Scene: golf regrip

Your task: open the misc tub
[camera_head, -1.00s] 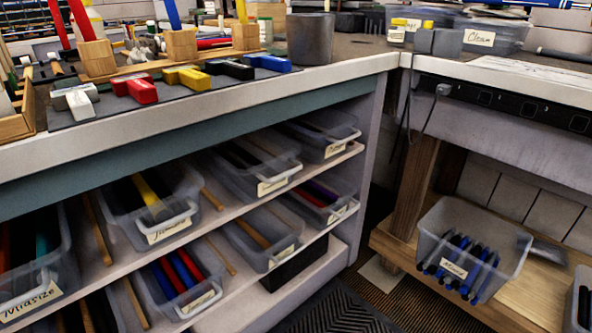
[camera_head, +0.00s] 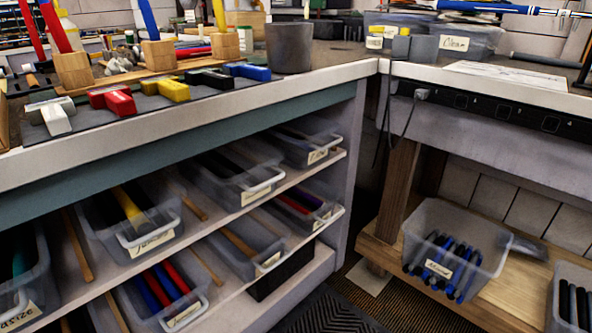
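Several clear labelled tubs stand on the shelves below the benches. I cannot tell which is the misc tub, as many labels are too small to read. On the left shelves are a tub with a yellow grip (camera_head: 128,214), a tub with red and blue grips (camera_head: 160,292), an upper tub (camera_head: 235,180), a far upper tub (camera_head: 305,146) and a tub below them (camera_head: 250,246). A labelled tub with blue and black grips (camera_head: 455,245) stands on the right wooden shelf. Neither of my grippers is in view.
The left bench top (camera_head: 200,103) carries coloured clamps, wooden blocks and a grey cup (camera_head: 289,47). More tubs (camera_head: 450,40) stand on the right bench. A partly cut-off tub (camera_head: 572,300) is at the right edge. A dark ridged mat (camera_head: 325,315) covers the floor between.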

